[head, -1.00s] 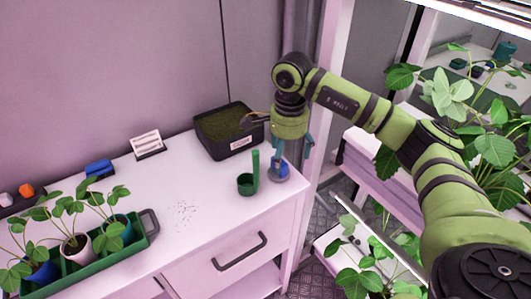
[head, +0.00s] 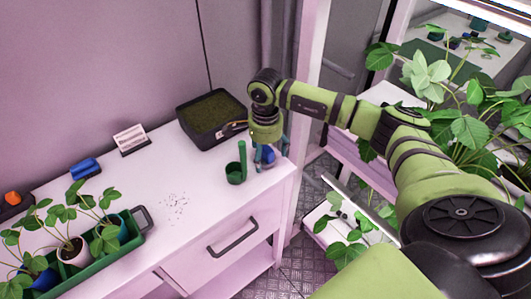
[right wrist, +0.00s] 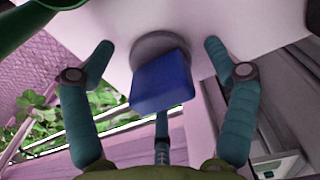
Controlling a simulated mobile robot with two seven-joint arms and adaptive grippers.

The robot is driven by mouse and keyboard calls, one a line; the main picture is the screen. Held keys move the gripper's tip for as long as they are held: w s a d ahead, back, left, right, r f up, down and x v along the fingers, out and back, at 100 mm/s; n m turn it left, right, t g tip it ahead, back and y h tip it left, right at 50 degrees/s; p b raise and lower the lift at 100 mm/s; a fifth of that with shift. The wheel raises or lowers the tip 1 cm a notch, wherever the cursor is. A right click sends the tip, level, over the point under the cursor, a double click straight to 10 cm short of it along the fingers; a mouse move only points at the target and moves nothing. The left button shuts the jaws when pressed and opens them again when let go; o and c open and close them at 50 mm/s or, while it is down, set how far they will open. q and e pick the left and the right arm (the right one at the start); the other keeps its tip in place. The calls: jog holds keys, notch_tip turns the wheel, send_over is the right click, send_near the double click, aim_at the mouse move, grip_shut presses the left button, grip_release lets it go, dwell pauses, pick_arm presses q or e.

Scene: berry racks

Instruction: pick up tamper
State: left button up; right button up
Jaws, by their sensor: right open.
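The tamper, with a blue block handle (head: 267,154) and a round grey base, stands on the white counter (head: 190,232) near its right end. In the right wrist view the blue handle (right wrist: 161,82) is in the middle, with the grey base (right wrist: 158,44) partly behind it. My right gripper (head: 270,157) points down over the tamper. Its teal fingers are open, spread on both sides of the handle in the right wrist view (right wrist: 158,48), with visible gaps. A third finger shows below the handle. My left gripper is not in view.
A green cup with an upright handle (head: 236,177) stands close left of the tamper. Behind is a black soil tray (head: 207,138). A green planter (head: 118,238), a blue item (head: 85,167) and a card holder (head: 131,139) are further left. The counter's middle is mostly clear.

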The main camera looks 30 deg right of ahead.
aim_at(266, 147)
jog(key=c, duration=1.1)
jog(key=shift+c, duration=1.3)
jog(key=shift+r+b, duration=0.45)
jog(key=shift+r, duration=0.2)
notch_tip(266, 147, up, 3)
jog(key=shift+d+f+b, duration=0.1)
jog(key=shift+b, duration=0.65)
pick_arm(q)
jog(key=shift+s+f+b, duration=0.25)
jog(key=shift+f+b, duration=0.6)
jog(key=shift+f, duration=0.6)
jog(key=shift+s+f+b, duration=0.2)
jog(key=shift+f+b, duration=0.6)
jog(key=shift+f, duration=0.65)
pick_arm(e)
jog(key=s+d+r, duration=0.1)
jog(key=s+r, duration=0.6)
jog(key=s, duration=0.4)
jog(key=shift+s+d, duration=0.15)
jog(key=shift+s, duration=0.15)
